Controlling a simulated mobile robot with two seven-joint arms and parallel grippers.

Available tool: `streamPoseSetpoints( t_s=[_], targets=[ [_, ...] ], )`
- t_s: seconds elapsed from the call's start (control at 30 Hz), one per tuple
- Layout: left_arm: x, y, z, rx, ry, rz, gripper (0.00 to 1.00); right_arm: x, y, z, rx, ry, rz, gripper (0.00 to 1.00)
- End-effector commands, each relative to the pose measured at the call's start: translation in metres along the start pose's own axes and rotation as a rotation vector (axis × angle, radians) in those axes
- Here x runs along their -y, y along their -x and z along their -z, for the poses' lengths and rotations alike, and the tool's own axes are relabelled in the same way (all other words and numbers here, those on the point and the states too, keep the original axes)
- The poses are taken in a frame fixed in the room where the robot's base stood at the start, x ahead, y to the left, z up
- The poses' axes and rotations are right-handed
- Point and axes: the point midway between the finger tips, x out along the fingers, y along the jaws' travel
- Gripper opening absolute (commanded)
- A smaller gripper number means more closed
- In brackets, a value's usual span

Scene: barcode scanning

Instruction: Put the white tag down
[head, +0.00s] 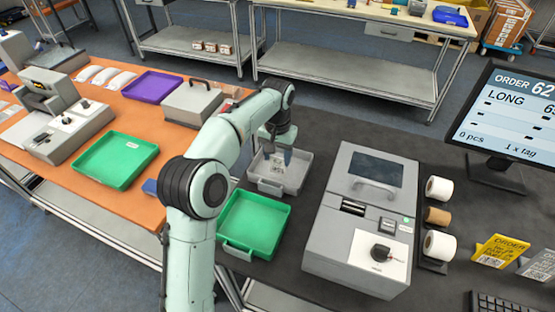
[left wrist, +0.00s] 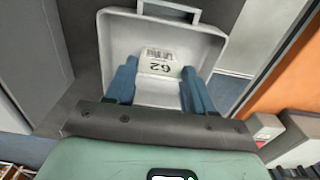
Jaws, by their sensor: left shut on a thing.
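My left gripper (head: 283,155) reaches from above into the grey tray (head: 294,181) on the dark table. In the left wrist view its two blue fingers (left wrist: 158,90) point into the tray (left wrist: 203,40), with the white tag (left wrist: 160,63) between their tips. The tag carries the printed number 62, upside down in that view, and smaller marks. The gripper is shut on the tag. Whether the tag touches the tray floor cannot be told. In the head view the gripper and arm partly hide the tag. My right gripper is in neither view.
A green tray (head: 254,225) stands in front of the grey tray, and a grey printer (head: 367,220) stands to its right. Rolls (head: 439,190), a monitor (head: 510,112) and a yellow order card (head: 499,250) are farther right. An orange table (head: 120,195) lies left.

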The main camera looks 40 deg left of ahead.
Motion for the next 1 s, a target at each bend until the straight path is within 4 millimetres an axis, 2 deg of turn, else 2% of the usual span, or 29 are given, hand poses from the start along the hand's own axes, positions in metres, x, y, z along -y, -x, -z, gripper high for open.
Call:
streamPoseSetpoints(
  t_s=[0.03,0.1,0.47,0.5,0.57,0.87,1.0],
  targets=[
    [0.001,-0.010,-0.001,0.004,0.001,0.001,0.12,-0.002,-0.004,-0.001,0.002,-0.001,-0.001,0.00],
    [0.001,-0.014,-0.001,0.001,0.001,0.000,0.12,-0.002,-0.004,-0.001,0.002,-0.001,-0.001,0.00],
    [0.000,-0.017,0.000,0.001,0.000,0.000,0.12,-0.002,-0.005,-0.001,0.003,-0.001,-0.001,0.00],
    [0.000,-0.016,0.000,0.000,0.000,0.000,0.63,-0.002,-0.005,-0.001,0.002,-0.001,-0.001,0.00],
    [0.000,-0.016,0.000,0.000,0.000,0.000,0.79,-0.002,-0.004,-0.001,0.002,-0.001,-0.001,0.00],
    [0.000,-0.015,0.000,-0.001,0.000,0.000,0.79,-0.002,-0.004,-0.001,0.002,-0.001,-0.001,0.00],
    [0.000,-0.001,0.001,-0.003,0.000,0.000,0.79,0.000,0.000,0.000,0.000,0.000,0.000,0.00]
  ],
)
